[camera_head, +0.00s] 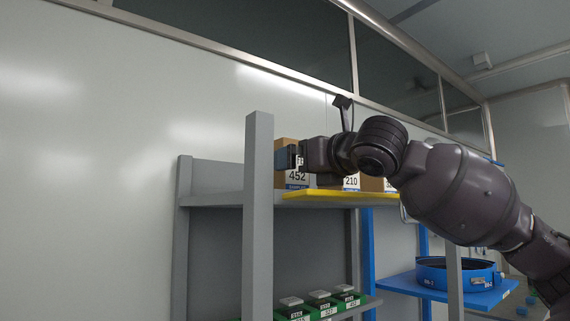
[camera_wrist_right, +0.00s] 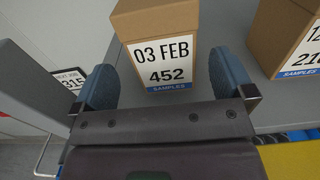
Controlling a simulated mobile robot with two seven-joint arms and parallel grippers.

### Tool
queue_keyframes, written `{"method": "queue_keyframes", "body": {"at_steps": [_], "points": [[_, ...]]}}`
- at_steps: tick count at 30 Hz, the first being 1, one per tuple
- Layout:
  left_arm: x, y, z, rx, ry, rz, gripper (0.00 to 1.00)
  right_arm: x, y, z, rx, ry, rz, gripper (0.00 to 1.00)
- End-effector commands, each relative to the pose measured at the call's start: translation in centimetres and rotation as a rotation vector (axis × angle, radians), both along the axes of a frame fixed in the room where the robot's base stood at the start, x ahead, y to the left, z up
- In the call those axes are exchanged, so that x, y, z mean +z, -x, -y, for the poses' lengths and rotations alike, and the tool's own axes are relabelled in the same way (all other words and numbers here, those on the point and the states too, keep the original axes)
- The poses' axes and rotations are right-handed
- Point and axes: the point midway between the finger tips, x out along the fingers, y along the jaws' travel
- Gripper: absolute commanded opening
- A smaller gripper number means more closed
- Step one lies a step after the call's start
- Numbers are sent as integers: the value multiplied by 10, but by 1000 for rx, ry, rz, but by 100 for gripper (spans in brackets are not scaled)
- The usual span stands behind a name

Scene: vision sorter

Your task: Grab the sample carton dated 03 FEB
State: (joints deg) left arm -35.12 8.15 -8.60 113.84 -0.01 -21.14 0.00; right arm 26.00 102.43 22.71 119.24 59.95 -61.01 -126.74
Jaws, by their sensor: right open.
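The sample carton dated 03 FEB (camera_wrist_right: 158,22) is a brown box with a white label reading 03 FEB and 452 over a blue SAMPLES band. In the head view the 452 carton (camera_head: 294,182) stands on the upper shelf, partly hidden by my gripper. My right gripper (camera_wrist_right: 160,82) is open, its two blue fingers on either side of the carton's label face in the wrist view. It also shows in the head view (camera_head: 287,159) in front of the carton. My left gripper is not in view.
A second carton (camera_wrist_right: 291,40) stands close on the right, its label partly cut off. A grey post (camera_head: 258,215) rises just left of my gripper. The upper shelf has a yellow edge (camera_head: 340,195). Green bins (camera_head: 325,305) stand below, and a blue round container (camera_head: 455,275) is at right.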

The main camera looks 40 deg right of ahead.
Motion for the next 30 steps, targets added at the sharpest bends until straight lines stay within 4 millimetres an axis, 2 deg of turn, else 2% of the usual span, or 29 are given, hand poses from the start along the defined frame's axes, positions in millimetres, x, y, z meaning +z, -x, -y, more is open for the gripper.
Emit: {"method": "queue_keyframes", "body": {"at_steps": [8,18,24,30], "points": [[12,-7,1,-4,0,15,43,0,-13,2,-1,1,-1,100],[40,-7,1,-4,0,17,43,1,-46,9,-4,3,-2,100],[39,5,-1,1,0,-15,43,0,-57,10,-2,1,-2,100],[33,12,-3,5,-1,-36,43,-2,-61,10,1,1,0,100]]}}
